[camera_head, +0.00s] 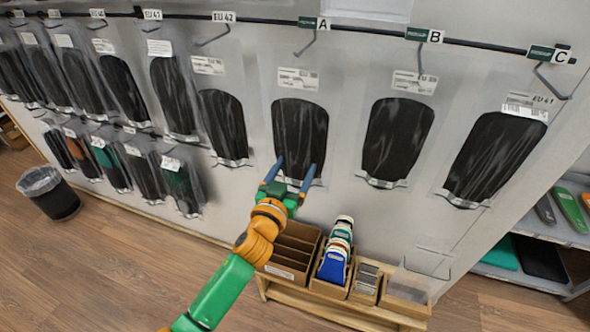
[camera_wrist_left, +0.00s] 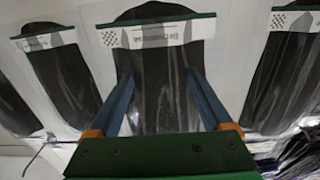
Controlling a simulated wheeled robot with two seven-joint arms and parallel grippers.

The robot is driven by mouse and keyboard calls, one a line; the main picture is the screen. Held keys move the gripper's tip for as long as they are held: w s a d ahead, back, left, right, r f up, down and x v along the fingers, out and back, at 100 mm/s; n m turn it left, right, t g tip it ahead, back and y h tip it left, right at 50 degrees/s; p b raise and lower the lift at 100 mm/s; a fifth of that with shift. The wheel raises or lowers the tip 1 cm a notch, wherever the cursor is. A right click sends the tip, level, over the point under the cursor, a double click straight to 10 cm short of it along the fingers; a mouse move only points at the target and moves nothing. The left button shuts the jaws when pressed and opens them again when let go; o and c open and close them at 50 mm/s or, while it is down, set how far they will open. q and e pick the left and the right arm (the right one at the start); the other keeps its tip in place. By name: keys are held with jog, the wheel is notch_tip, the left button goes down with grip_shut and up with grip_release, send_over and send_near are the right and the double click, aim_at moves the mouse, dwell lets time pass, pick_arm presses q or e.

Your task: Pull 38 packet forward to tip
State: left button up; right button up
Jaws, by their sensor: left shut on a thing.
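A dark insole packet (camera_head: 300,120) in a clear sleeve hangs on the wall below sign A; its white label is too small to read. My left gripper (camera_head: 295,164) is at the packet's lower end, one blue finger near each side, shut on it. In the left wrist view the packet (camera_wrist_left: 158,100) lies between the fingers. My right gripper is not in view.
Similar packets hang to the right under sign B (camera_head: 398,140) and sign C (camera_head: 495,155), and several hang at the left. Below stand brown boxes (camera_head: 293,250) on a low wooden bench. A bin (camera_head: 50,195) is on the floor at left.

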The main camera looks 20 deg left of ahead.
pick_arm(q)
jog(key=shift+w, duration=0.1)
jog(key=o, duration=1.2)
jog(key=shift+w+f, duration=0.1)
jog(key=shift+w, duration=0.05)
jog(key=shift+o, duration=0.2)
jog(key=s, duration=0.7)
jog(key=shift+a, duration=0.2)
jog(key=shift+s, duration=0.1)
jog(key=s+a+f+m+g+p, duration=0.15)
jog(key=s+f+g, duration=0.25)
jog(key=f, duration=0.7)
jog(key=s+f+g+p, duration=0.3)
jog(key=s+f+g, duration=0.1)
jog(key=f, duration=0.8)
jog(key=s+a+f+g+p, duration=0.1)
jog(key=s+f+g, duration=0.3)
jog(key=s, duration=1)
jog(key=s+a+f+g+y+p, duration=0.1)
jog(key=s+f+g+p, duration=0.1)
jog(key=s+f+g, duration=0.3)
jog(key=s+f, duration=0.4)
jog(key=s, duration=0.6)
jog(key=shift+s+f, duration=0.15)
jog(key=shift+f, duration=0.25)
